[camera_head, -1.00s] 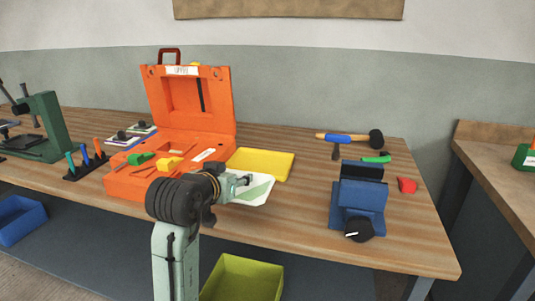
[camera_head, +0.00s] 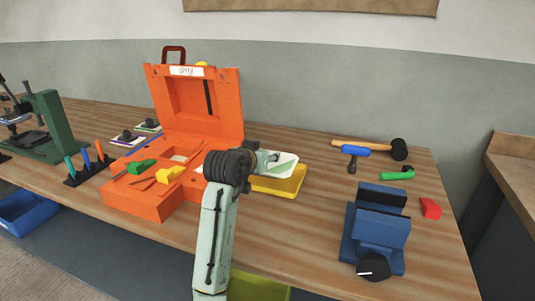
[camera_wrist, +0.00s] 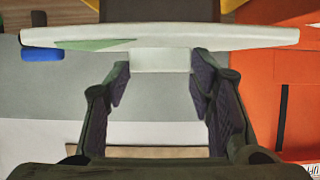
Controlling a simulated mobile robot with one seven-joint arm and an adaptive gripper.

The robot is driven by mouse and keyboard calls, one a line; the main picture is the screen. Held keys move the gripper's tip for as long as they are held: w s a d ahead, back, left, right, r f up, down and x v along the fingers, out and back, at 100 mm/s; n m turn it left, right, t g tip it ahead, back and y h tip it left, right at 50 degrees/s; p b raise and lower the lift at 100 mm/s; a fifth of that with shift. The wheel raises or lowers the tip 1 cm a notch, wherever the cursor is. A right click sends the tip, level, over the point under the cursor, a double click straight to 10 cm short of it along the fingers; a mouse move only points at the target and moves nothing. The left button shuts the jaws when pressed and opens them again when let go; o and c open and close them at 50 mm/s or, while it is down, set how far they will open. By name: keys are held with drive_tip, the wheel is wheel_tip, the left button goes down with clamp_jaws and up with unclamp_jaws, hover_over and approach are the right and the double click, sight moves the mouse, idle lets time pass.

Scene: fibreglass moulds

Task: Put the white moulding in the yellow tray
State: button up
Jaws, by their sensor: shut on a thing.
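My gripper (camera_wrist: 160,85) is shut on the white moulding (camera_wrist: 225,36), gripping a block on its near side in the wrist view. In the head view the white moulding (camera_head: 281,165) shows a pale green patch and is held up over the yellow tray (camera_head: 290,184). The tray lies on the bench to the right of the orange case, and the moulding and my arm hide part of it. In the head view my gripper (camera_head: 264,160) is at the moulding's left side. I cannot tell whether the moulding touches the tray.
The open orange case (camera_head: 150,203) stands close on the left, its lid (camera_head: 222,105) upright. A blue vise-like device (camera_head: 378,228), a mallet (camera_head: 372,146), a green tool (camera_head: 397,174) and a red piece (camera_head: 430,208) are on the right. Bench between tray and blue device is clear.

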drive_tip(key=w, duration=0.3)
drive_tip(key=w+p, duration=0.1)
drive_tip(key=shift+w+d+f, duration=0.2)
drive_tip(key=shift+d, duration=0.2)
drive_tip(key=shift+f+p, duration=0.75)
drive_tip(key=shift+f, duration=0.95)
drive_tip(key=shift+f, duration=0.1)
drive_tip(key=o, duration=1.3)
drive_tip(key=shift+f, duration=0.1)
drive_tip(key=b+v, duration=0.4)
drive_tip(key=v, duration=0.8)
drive_tip(key=shift+a+r, duration=0.1)
drive_tip(key=shift+r, duration=0.2)
